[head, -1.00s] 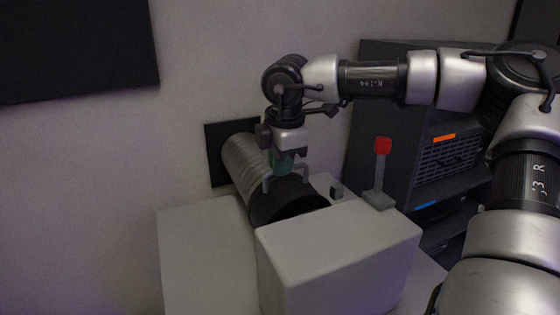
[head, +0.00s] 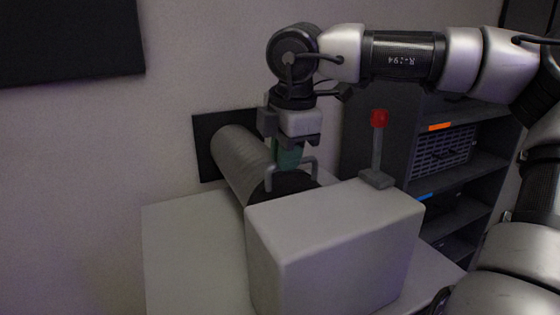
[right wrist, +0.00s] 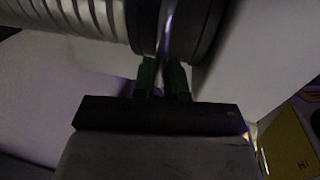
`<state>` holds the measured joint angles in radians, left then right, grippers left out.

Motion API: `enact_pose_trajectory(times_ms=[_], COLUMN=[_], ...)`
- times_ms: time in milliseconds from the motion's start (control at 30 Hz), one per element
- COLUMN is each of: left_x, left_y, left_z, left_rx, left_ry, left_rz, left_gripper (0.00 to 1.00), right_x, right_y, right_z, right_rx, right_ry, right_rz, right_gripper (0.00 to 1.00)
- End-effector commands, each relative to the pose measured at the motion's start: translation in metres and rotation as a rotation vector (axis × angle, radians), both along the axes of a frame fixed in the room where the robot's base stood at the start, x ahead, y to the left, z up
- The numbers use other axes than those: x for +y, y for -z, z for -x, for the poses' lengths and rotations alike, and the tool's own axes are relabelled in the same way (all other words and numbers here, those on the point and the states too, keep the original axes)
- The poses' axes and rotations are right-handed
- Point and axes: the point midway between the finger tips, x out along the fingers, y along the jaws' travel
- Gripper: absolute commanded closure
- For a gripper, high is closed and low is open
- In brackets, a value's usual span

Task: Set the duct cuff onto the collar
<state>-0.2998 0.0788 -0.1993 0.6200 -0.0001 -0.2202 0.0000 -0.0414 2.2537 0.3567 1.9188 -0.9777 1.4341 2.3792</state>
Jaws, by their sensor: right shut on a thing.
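The duct cuff (head: 277,187) is the black end of a ribbed grey duct (head: 240,160), with a grey handle (head: 313,163) on top. My right gripper (head: 288,163) points down and is shut on this handle; its green fingers straddle the handle in the right wrist view (right wrist: 162,80). The black cuff also shows there (right wrist: 207,25). A pale box (head: 330,240) hides the front of the cuff. I cannot make out the collar, nor whether the cuff touches it. My left gripper is out of view.
The duct comes from a black wall plate (head: 206,150). A dark shelf rack (head: 465,175) is at the right. The pale bench top (head: 190,250) is clear left of the box.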

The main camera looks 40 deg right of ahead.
Motion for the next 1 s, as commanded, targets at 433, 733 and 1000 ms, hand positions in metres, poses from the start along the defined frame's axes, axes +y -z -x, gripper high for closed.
enact_pose_trajectory(times_ms=[433, 733, 1000], left_x=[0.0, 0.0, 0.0], left_y=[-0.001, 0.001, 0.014], left_z=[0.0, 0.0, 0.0], left_rx=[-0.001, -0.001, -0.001], left_ry=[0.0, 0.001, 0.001], left_rz=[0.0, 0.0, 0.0], left_gripper=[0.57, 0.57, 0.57], right_x=[0.0, 0.0, 0.003], right_y=[0.001, -0.003, -0.047], right_z=[0.0, 0.0, 0.009], right_rx=[0.005, 0.001, -0.003], right_ry=[-0.001, 0.0, 0.002], right_rz=[-0.001, 0.001, 0.003], right_gripper=[0.62, 0.62, 0.62])
